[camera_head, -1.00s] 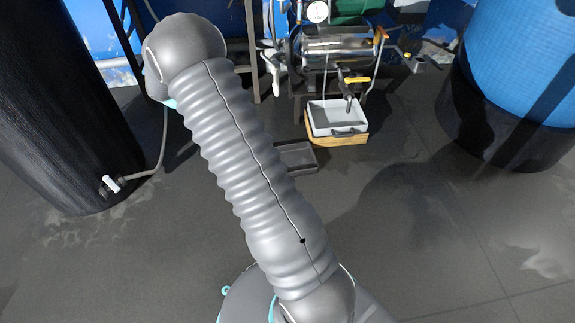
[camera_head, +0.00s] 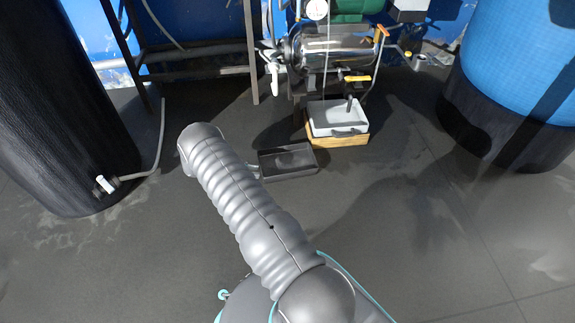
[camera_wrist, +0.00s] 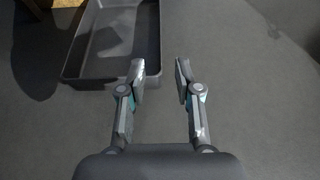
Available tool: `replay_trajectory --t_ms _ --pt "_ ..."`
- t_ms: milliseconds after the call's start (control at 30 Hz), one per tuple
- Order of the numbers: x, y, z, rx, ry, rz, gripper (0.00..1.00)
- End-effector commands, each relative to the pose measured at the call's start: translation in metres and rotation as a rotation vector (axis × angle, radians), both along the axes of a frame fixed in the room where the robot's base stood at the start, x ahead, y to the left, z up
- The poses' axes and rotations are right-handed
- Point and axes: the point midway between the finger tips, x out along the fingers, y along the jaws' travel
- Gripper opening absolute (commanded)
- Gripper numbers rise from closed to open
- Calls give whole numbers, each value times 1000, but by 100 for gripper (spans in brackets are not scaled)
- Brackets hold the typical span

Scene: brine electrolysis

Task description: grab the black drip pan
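The black drip pan (camera_head: 290,162) is a shallow dark rectangular tray on the grey floor, left of the wooden block. In the wrist view the pan (camera_wrist: 106,42) fills the upper left, with its right wall and near right corner in front of the fingers. My gripper (camera_wrist: 160,72) is open and empty. Its left finger overlaps the pan's near right corner and its right finger is over the bare floor, so the right wall lies between them in the picture. I cannot tell whether they touch it. In the head view my arm mostly hides the gripper, at the pan's left end.
A black tank (camera_head: 55,110) with a hose stands left, a blue tank (camera_head: 525,60) right. The floor in front is clear.

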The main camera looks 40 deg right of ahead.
Motion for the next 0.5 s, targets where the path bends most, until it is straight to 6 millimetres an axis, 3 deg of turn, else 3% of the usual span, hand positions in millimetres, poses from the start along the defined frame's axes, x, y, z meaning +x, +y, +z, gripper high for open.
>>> replay_trajectory --t_ms 300,500 --pt "-23 -46 -22 1 1 -3 33" --pt "-29 -57 -27 1 -1 -2 33"
